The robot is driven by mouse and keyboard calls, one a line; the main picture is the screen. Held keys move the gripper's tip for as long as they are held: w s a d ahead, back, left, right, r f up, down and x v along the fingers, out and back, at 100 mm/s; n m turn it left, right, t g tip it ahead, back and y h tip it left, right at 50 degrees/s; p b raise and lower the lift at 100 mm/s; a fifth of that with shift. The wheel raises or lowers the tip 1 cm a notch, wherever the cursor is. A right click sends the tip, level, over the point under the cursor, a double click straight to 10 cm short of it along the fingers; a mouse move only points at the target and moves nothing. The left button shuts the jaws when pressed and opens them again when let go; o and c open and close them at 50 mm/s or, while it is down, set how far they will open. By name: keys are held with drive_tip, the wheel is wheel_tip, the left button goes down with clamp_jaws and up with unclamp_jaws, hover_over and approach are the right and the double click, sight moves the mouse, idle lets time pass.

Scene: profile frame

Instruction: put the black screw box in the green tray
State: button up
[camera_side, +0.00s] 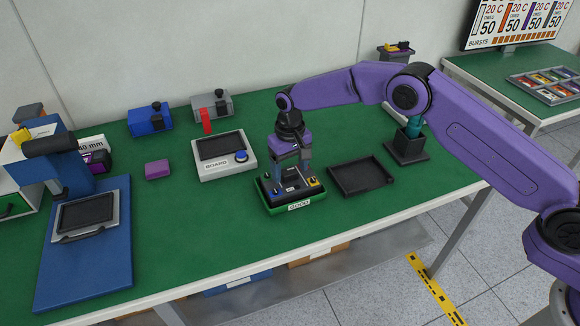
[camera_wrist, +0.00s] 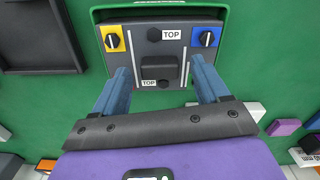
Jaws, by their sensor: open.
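The black screw box (camera_side: 297,187) sits in the green tray (camera_side: 272,208), whose front label reads GOOD. In the wrist view the box (camera_wrist: 135,42) has a yellow knob plate, a blue knob plate, TOP labels and a raised black block in its middle. The tray's green rim (camera_wrist: 160,8) shows along the box's far side. My gripper (camera_side: 291,172) is low over the box, pointing down. In the wrist view my gripper (camera_wrist: 160,72) is open, with a finger on each side of the raised block and gaps between. The fingertips' height above the box is unclear.
An empty dark tray (camera_side: 360,178) lies just right of the green tray. The BOARD device (camera_side: 223,155) is behind left, with a purple block (camera_side: 157,169) further left. Blue (camera_side: 150,119) and grey (camera_side: 212,106) boxes stand at the back. A blue mat (camera_side: 85,270) with a fixture fills the left.

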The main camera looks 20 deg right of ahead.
sight(291, 174)
wheel_tip(291, 174, up, 12)
idle(0.5)
drive_tip(key=shift+r, duration=0.15)
drive_tip(key=s+d+r+n, duration=0.3)
drive_tip(key=s+r, duration=0.1)
drive_tip(key=s, duration=0.5)
drive_tip(key=s+d+r+n, duration=0.2)
drive_tip(key=s+d+r, duration=0.2)
drive_tip(key=s, duration=0.6)
drive_tip(key=s+d+f+n, duration=0.1)
drive_tip(key=s+d+n, duration=0.1)
drive_tip(key=s+d, duration=0.7)
drive_tip(key=s+d+f+n, duration=0.1)
drive_tip(key=s+d+n, duration=0.2)
drive_tip(key=s+d, duration=0.6)
drive_tip(key=s, duration=0.5)
drive_tip(key=shift+d+f, duration=0.15)
drive_tip(key=shift+f, duration=0.1)
drive_tip(key=shift+w, duration=0.1)
